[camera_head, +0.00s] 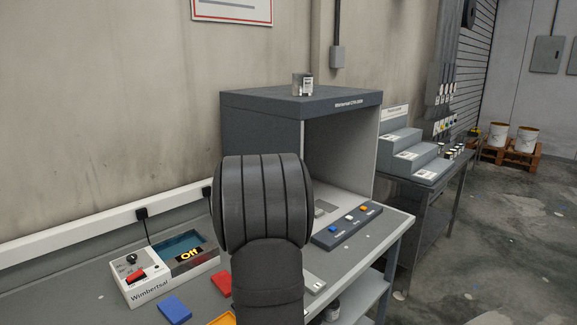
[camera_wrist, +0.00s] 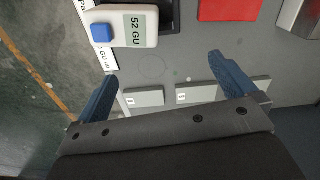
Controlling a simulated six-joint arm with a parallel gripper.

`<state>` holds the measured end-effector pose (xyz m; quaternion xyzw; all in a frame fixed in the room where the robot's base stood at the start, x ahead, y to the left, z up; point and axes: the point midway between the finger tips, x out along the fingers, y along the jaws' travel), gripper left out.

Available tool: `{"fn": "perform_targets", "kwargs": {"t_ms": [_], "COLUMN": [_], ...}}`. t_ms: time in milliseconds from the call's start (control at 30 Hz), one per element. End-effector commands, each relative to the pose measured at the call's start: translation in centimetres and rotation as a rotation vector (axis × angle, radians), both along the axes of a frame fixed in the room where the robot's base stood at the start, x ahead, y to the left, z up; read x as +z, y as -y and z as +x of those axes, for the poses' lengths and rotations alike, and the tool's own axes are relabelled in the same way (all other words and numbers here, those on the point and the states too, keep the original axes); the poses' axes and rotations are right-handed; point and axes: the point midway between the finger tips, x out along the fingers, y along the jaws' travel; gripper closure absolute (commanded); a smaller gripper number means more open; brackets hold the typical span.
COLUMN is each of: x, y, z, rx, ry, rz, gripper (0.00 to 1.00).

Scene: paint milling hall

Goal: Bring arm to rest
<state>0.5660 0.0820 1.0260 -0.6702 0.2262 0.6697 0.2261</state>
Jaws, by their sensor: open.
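My gripper (camera_wrist: 162,75) shows in the wrist view with its two blue fingers spread wide and nothing between them. It hangs over the grey bench (camera_head: 370,246), facing down. In the head view my dark arm fills the middle of the picture and hides the gripper. Below the fingers lie two light grey plates (camera_wrist: 143,97) with small white labels. A white meter (camera_wrist: 121,27) with a blue button and a "52 GU" display sits beyond the left finger, apart from it.
A white box (camera_head: 164,270) reading "Off", a blue card (camera_head: 174,310) and a red card (camera_head: 221,283) lie left of my arm.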

Motion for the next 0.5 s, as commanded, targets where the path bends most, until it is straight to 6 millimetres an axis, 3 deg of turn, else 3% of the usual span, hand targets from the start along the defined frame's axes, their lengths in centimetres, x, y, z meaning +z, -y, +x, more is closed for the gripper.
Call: {"fn": "perform_targets", "kwargs": {"t_ms": [167, 500], "x": [-1.0, -2.3], "y": [1.5, 3.3], "z": [2.4, 3.4], "rx": [0.041, 0.121], "ry": [-0.001, -0.001], "rz": [0.0, 0.0], "gripper": [0.0, 0.0]}}
